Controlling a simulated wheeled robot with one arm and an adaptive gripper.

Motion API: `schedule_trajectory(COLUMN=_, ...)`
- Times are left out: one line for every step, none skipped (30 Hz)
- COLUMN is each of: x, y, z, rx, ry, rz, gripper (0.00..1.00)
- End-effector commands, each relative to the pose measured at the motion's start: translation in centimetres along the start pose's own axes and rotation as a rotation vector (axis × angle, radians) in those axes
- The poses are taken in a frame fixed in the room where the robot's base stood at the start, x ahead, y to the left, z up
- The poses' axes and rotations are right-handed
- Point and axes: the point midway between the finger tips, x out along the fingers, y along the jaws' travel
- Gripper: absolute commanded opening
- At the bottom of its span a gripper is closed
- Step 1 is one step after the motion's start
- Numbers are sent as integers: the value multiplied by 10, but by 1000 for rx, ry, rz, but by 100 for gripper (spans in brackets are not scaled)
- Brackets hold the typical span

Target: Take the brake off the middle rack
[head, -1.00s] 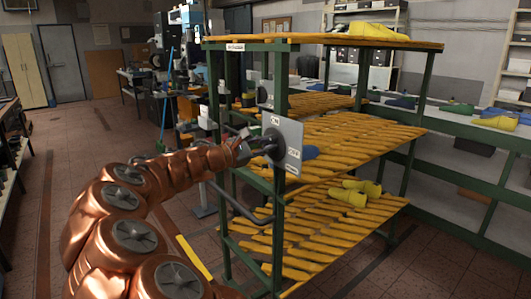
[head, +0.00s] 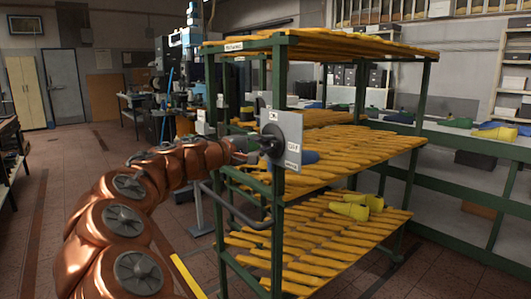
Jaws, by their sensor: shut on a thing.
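The green-framed rack (head: 279,85) with yellow slatted shelves stands in front of me, with a small label (head: 234,46) on its top edge that I cannot read surely. A grey brake plate (head: 292,128) with small white labels is on its near post. A dark round brake knob (head: 268,143) sits on the plate's face. My gripper (head: 254,147), at the end of the copper arm, is shut on the knob from the left. The fingertips are small and partly hidden against the knob. I cannot read the knob's setting surely.
A blue last (head: 308,156) lies on the middle shelf, behind the plate. Yellow lasts (head: 350,209) lie on the lower shelf. A bent grey handle bar (head: 232,211) juts from the rack's left side. A long green-framed bench (head: 452,178) stands to the right. Floor at left is open.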

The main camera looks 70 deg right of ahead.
Motion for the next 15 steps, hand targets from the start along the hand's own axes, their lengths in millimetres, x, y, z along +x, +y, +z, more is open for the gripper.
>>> schedule_trajectory(x=0, y=-3, z=0, rx=18, ry=0, rz=0, gripper=0)
schedule_trajectory(x=0, y=-3, z=0, rx=29, ry=0, rz=1, gripper=0)
schedule_trajectory(x=0, y=-3, z=0, rx=42, ry=0, rz=0, gripper=0)
schedule_trajectory(x=0, y=-3, z=0, rx=50, ry=0, rz=0, gripper=0)
schedule_trajectory(x=0, y=-3, z=0, rx=57, ry=0, rz=0, gripper=0)
schedule_trajectory(x=0, y=-3, z=0, rx=65, ry=-1, rz=0, gripper=0)
schedule_trajectory(x=0, y=-3, z=0, rx=70, ry=-1, rz=0, gripper=0)
schedule_trajectory(x=0, y=-2, z=0, rx=75, ry=-1, rz=0, gripper=0)
schedule_trajectory(x=0, y=-2, z=0, rx=80, ry=-1, rz=0, gripper=0)
schedule_trajectory(x=0, y=-2, z=0, rx=83, ry=-1, rz=0, gripper=0)
schedule_trajectory(x=0, y=-2, z=0, rx=85, ry=-1, rz=0, gripper=0)
schedule_trajectory(x=0, y=-2, z=0, rx=87, ry=-1, rz=0, gripper=0)
schedule_trajectory(x=0, y=-2, z=0, rx=88, ry=-1, rz=-1, gripper=0)
schedule_trajectory(x=0, y=-2, z=0, rx=89, ry=-1, rz=-1, gripper=0)
schedule_trajectory(x=0, y=-2, z=0, rx=89, ry=-1, rz=-1, gripper=0)
